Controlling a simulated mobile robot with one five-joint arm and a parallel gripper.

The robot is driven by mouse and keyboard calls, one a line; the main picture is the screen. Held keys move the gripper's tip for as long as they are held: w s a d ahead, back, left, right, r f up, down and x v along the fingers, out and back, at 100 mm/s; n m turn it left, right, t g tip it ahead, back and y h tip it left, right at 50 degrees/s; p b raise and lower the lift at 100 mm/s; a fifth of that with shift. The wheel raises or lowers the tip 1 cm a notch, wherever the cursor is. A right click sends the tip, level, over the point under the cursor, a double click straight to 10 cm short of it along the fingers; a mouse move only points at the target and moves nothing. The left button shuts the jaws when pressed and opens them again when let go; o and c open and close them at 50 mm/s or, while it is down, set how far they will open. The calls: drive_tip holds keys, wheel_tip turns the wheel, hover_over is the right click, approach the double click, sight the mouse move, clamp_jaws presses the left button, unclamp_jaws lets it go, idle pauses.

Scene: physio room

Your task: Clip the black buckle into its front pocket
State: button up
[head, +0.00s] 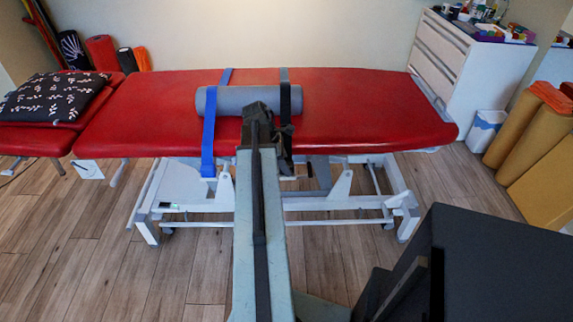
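A black strap (285,98) runs across the grey roll on the red treatment table and hangs over the table's front edge. Its dark lower end (286,166) hangs just below the edge, partly behind my arm. I cannot make out the black buckle or its front pocket clearly. My gripper (259,112) is over the front part of the table, just left of the black strap and in front of the roll. The view from behind hides its fingertips, so I cannot see whether it holds anything.
The red table (355,105) bears the grey roll (250,100). A blue strap (209,135) crosses the roll at the left and hangs over the front edge. A white drawer unit (450,65) and white bin (485,130) stand right. The wooden floor (90,225) is clear at the left.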

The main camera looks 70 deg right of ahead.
drive_tip(key=p+v, duration=0.7)
drive_tip(key=p, duration=0.1)
drive_tip(key=shift+w+r, duration=0.15)
drive_tip(key=shift+r, duration=0.2)
